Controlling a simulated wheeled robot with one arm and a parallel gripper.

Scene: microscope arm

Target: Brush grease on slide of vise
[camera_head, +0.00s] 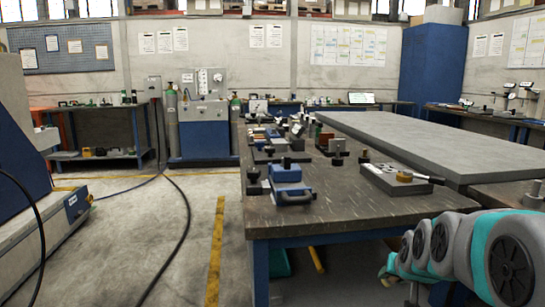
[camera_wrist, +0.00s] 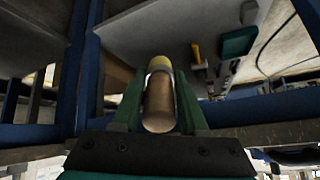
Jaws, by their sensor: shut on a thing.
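My gripper (camera_wrist: 160,92) is shut on a brown cylindrical handle (camera_wrist: 159,103) with a pale yellow far end, apparently the brush. The handle lies between the two green fingers and points away from the wrist camera. Bristles and grease cannot be made out. A blue and grey device that looks like the vise (camera_head: 289,184) sits near the front left of the dark workbench (camera_head: 330,212). Its slide is too small to tell. In the head view my arm is low at the right, below the bench top and apart from the vise; the held handle is not clear there.
A grey tray (camera_head: 378,184) with small parts and a yellow round piece stands right of the vise. Several tools crowd the bench behind it. Blue frame bars (camera_wrist: 84,62) and a grey panel (camera_wrist: 150,32) are close in the wrist view. The floor left of the bench is mostly clear.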

